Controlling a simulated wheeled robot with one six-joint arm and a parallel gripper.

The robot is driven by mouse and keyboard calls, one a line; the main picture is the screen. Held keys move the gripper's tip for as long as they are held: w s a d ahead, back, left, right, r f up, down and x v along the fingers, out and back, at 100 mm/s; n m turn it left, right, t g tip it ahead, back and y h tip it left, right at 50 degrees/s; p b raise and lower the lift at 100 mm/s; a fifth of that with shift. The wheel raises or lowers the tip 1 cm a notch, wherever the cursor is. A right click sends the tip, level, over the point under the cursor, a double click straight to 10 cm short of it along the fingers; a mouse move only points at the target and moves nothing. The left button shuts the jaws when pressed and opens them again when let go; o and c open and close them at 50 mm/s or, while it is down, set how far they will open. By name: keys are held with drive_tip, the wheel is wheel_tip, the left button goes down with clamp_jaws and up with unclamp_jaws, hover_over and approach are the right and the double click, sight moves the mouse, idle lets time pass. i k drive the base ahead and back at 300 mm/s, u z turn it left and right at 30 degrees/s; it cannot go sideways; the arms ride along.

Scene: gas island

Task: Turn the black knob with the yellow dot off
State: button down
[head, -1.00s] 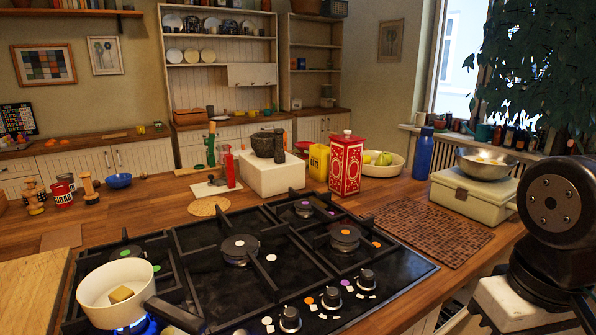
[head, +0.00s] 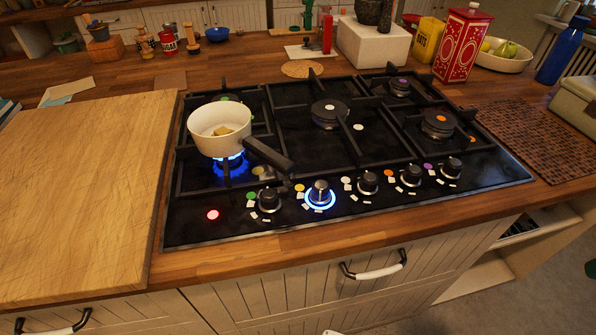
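The knob beside the yellow dot (head: 320,193) is on the front row of the black gas hob (head: 210,228). A blue light ring glows around its base. The yellow dot (head: 299,187) is just to its upper left. A white saucepan (head: 203,131) with a yellowish lump (head: 223,131) in it stands on the front left burner, and blue flames (head: 229,165) burn under it. The pan's dark handle (head: 270,156) points toward this knob, behind it and to the left. My gripper is not in view.
A green-dot knob (head: 268,199) is to the left; white-dot (head: 368,182), orange-dot (head: 411,174) and purple-dot (head: 451,167) knobs are to the right. A red light (head: 212,214) glows front left. A wooden board (head: 85,190) lies left; drawers are below.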

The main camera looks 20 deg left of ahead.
sight(318, 196)
drive_tip(key=u, duration=1.45)
